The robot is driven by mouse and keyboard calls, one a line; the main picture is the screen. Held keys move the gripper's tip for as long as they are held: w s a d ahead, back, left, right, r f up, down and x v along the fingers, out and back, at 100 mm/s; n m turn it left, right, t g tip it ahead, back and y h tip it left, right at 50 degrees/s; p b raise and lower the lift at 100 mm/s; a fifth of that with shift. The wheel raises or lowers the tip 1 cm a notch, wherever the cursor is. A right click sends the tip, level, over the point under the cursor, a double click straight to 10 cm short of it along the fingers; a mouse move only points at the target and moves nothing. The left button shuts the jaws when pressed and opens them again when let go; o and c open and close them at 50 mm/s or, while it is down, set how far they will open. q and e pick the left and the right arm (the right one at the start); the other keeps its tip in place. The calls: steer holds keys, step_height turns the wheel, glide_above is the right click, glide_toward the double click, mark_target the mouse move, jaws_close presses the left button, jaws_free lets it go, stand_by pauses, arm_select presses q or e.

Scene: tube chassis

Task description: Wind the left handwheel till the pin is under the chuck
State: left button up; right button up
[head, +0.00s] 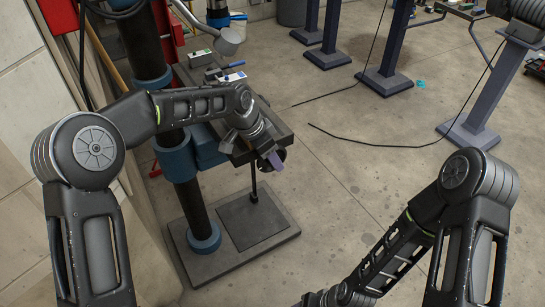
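A drill-press-like machine with a black column (196,215) and blue collars stands at the left. Its dark grey table (270,125) sticks out to the right. A dark round part (280,156), which looks like a handwheel, shows at the table's front edge, partly hidden by my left gripper. My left gripper (271,160), with a purple fingertip, is at this part; I cannot tell whether it touches or grips it. My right gripper (308,300) is low at the bottom edge, mostly cut off, away from the machine. I cannot make out the pin or chuck.
The machine's grey base plate (275,240) lies on the concrete floor. Small tools (228,75) lie on the table's far part. A grey lamp-like head (228,41) hangs above. Blue posts (388,75) and a black cable (370,143) are farther right. The middle floor is clear.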

arm_select(q)
steer(key=shift+w+d+f, duration=0.15)
steer(key=shift+d+f, duration=0.1)
steer(key=shift+f, duration=0.4)
jaws_close()
